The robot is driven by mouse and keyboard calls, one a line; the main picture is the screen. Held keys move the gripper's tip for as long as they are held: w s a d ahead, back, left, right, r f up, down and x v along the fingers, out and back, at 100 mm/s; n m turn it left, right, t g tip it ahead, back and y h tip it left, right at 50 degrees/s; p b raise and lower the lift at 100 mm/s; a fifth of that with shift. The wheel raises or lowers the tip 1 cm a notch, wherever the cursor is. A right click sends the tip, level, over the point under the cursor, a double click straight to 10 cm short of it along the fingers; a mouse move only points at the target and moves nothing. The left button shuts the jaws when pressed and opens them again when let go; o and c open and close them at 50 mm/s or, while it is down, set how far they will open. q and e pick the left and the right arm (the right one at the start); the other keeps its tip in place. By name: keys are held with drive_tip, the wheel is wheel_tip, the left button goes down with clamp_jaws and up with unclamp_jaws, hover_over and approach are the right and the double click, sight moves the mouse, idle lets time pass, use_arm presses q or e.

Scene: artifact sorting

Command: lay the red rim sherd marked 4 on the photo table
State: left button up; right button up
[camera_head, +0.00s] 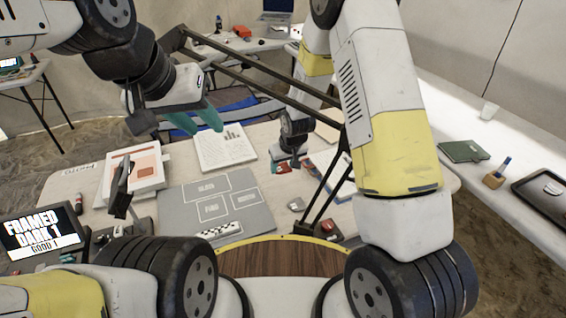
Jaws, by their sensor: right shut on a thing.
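The photo table (75,186), with "PHOTO" lettered at its left end, stands in front of me. A grey mat (258,219) with outlined, labelled fields lies on it. My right gripper (285,166) is low over the table's far side, right of the mat. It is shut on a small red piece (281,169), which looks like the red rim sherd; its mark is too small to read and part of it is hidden. My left gripper (194,121) hangs over the table's far left edge, its teal fingers apart and empty.
A black-and-white scale bar (218,230) lies on the mat's front edge. A small red object (327,226) and a grey one (296,204) sit right of the mat. A monitor (40,231) stands at left.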

sight(282, 183)
drive_tip(key=shift+f, duration=3.05)
drive_tip(key=shift+f, duration=0.1)
drive_tip(key=o, duration=1.3)
drive_tip(key=shift+o, duration=0.2)
drive_tip(key=v, duration=1.2)
drive_tip(key=shift+s, duration=0.1)
